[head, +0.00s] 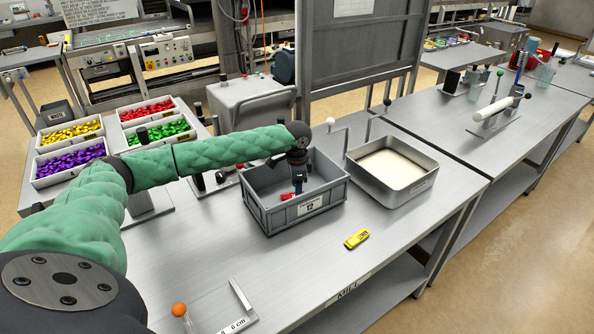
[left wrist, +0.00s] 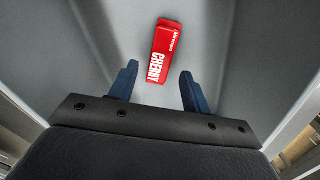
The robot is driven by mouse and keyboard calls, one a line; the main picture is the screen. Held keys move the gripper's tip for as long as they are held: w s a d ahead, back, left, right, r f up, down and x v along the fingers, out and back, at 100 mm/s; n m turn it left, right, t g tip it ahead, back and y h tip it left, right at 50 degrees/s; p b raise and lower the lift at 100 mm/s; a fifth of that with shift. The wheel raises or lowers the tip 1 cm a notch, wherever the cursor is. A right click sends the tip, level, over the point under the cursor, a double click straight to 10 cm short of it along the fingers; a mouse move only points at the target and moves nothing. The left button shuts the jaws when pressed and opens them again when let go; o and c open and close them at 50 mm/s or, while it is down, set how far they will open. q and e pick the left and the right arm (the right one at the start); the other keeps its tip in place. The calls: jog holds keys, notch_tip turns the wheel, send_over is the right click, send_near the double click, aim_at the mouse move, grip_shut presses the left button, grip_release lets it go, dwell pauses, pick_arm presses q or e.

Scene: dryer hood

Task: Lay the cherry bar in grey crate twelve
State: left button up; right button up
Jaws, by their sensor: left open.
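The grey crate (head: 265,210) labelled 12 stands on the metal table. The red cherry bar (left wrist: 163,52) lies on the crate's floor, its CHERRY lettering facing up in the left wrist view. In the head view only a small red part of the bar (head: 286,197) shows below my gripper. My left gripper (left wrist: 157,85) reaches down into the crate from above. Its two blue fingers are open and apart, with the bar lying just beyond and between the tips, not gripped. In the head view my left gripper (head: 298,190) partly hides the bar. My right gripper is not in view.
A yellow bar (head: 356,239) lies on the table in front of the crate. A metal tray with pale contents (head: 418,183) stands right of the crate. Bins of coloured sweets (head: 70,160) stand at the left.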

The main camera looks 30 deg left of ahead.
pick_arm(q)
notch_tip(320, 180, up, 10)
jog(key=b, duration=0.3)
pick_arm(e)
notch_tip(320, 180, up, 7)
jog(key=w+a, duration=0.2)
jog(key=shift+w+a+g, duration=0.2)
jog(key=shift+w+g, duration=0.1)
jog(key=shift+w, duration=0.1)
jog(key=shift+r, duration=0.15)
